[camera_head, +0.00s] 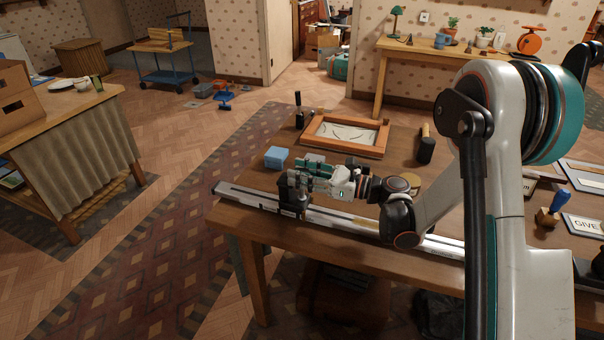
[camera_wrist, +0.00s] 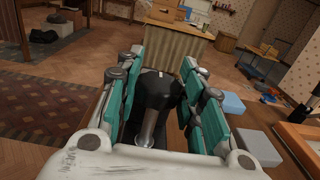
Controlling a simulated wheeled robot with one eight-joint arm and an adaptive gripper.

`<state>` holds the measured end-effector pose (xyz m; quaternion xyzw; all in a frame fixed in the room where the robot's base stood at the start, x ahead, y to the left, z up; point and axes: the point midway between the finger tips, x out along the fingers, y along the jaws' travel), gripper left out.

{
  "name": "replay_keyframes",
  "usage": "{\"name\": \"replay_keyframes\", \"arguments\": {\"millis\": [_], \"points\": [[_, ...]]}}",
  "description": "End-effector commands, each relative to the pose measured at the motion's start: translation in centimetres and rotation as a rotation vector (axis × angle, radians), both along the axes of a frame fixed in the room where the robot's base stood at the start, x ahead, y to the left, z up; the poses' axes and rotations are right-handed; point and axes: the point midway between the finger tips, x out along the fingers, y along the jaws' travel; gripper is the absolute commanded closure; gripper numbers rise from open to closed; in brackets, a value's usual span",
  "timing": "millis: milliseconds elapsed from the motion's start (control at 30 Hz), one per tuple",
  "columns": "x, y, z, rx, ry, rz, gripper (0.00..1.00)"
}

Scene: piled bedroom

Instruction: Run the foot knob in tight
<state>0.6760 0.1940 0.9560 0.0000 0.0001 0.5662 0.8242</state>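The black knob (camera_wrist: 160,88) shows in the wrist view, with a pale mark on its top and a bright metal stem below it. My gripper (camera_wrist: 162,72) has its two teal-padded fingers on either side of the knob, very close to it. I cannot tell whether both pads touch it. In the head view my gripper (camera_head: 304,176) lies low and level over the table's front edge, at a black fixture (camera_head: 290,203) on a long metal rail (camera_head: 345,216). The fingers partly hide the fixture, and the knob is hard to make out there.
A light-blue box (camera_head: 276,157) and a wooden-framed tray (camera_head: 345,134) stand behind my gripper. A black-headed mallet (camera_head: 426,148) and a blue-handled stamp (camera_head: 552,208) lie farther right on the table (camera_head: 225,217). Floor is open to the left.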

Motion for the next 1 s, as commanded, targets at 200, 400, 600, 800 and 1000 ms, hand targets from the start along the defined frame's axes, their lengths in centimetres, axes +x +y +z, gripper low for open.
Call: {"name": "replay_keyframes", "arguments": {"millis": [200, 400, 600, 800, 1000], "points": [[0.00, -0.01, -0.01, 0.000, 0.000, -0.008, 0.89], [-0.08, 0.04, -0.02, 0.000, 0.000, -0.072, 0.89], [-0.18, 0.10, -0.02, 0.000, 0.000, -0.199, 0.89], [-0.18, 0.13, -0.02, 0.000, 0.000, -0.339, 0.89], [-0.12, 0.08, -0.01, -0.001, 0.000, -0.451, 0.89]]}}
